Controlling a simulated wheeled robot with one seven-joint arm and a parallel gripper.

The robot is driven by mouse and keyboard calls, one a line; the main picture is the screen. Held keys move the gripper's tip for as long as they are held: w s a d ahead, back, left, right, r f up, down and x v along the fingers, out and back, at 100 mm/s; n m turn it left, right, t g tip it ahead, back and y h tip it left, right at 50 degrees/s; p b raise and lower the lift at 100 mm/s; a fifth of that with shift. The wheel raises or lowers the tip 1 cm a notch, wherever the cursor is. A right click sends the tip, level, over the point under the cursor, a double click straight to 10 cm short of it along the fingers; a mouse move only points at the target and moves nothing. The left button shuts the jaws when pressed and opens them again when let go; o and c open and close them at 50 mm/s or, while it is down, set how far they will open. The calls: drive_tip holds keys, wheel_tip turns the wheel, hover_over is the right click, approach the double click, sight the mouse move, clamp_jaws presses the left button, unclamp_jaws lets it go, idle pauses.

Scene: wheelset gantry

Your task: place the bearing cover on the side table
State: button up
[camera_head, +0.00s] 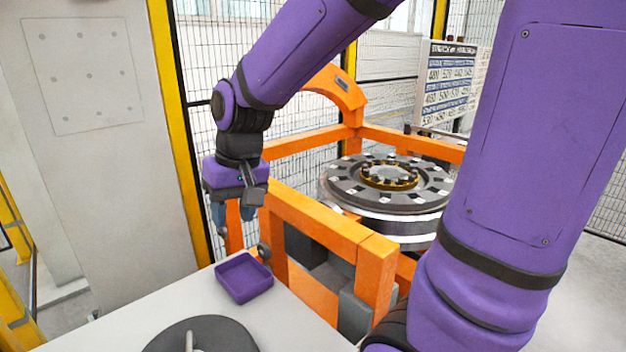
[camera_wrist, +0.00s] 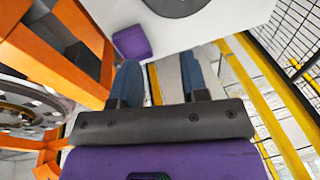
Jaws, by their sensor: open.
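A dark grey round disc with a pale upright handle, which looks like the bearing cover (camera_head: 222,338), lies flat on the white side table (camera_head: 300,326). It is cut off by the bottom edge of the head view, and part of it shows at the top of the wrist view (camera_wrist: 190,3). My gripper (camera_head: 234,216) points downward beyond the table's far edge, beside the orange frame and apart from the disc. Its two blue-grey fingers are spread, with nothing between them in the wrist view (camera_wrist: 160,64).
A purple open tray (camera_head: 244,278) sits at the table's far corner, close to my gripper. An orange frame (camera_head: 320,226) surrounds a wheelset (camera_head: 388,190) with a gold centre. A pale cabinet (camera_head: 95,160) stands left. A sign board (camera_head: 452,85) and mesh fence stand behind.

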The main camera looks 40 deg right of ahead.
drive_tip(key=s+d+r+t+h, duration=0.1)
drive_tip(key=s+d+r+t, duration=0.1)
drive_tip(key=s, duration=0.4)
drive_tip(key=s+d+r+n+t, duration=0.1)
drive_tip(key=s+d+r, duration=0.3)
drive_tip(key=s+r, duration=0.2)
drive_tip(key=shift+s+t+h, duration=0.4)
drive_tip(key=shift+s, duration=0.25)
drive_tip(key=shift+d+r, duration=0.1)
